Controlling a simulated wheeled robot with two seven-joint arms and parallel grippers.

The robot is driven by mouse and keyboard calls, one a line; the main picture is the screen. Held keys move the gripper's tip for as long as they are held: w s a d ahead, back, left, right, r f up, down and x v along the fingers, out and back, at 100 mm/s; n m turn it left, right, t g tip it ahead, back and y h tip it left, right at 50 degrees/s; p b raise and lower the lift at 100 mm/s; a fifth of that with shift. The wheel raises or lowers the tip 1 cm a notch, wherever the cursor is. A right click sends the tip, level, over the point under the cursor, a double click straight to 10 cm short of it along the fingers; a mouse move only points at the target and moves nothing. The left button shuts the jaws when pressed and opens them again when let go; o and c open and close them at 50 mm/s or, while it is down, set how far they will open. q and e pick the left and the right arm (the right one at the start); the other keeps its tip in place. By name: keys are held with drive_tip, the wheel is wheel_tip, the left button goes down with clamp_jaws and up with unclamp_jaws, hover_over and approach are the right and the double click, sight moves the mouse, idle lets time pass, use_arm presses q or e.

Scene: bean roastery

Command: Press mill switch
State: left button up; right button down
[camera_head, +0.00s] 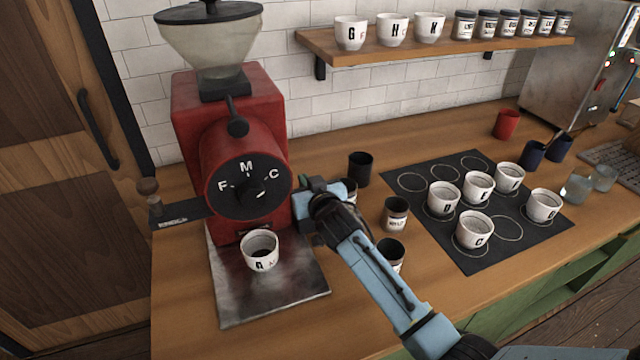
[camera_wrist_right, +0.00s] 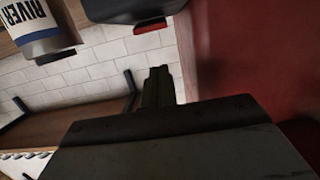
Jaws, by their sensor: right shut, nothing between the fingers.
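The red mill (camera_head: 230,130) stands at the left of the counter, with a glass hopper (camera_head: 210,45) on top. No switch shows plainly; my right arm hides part of the mill's right side. My right gripper (camera_head: 308,196) is close beside that side, shut and empty. In the right wrist view its fingers (camera_wrist_right: 158,86) are together, with the mill's red wall (camera_wrist_right: 250,60) on the right; contact cannot be told. My left gripper is out of view.
A white cup (camera_head: 260,250) stands on the metal plate (camera_head: 285,293) below the dial. Dark labelled cups (camera_head: 396,214) stand close to my right arm. A black mat (camera_head: 480,262) with several white cups lies to the right. A wooden shelf (camera_head: 400,55) hangs behind.

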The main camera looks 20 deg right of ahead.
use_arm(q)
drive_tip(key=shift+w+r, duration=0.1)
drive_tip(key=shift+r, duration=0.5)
use_arm(e)
drive_tip(key=s+r, duration=0.3)
drive_tip(key=s, duration=0.6)
drive_tip(key=shift+s+d+r, duration=0.2)
drive_tip(key=shift+r, duration=0.1)
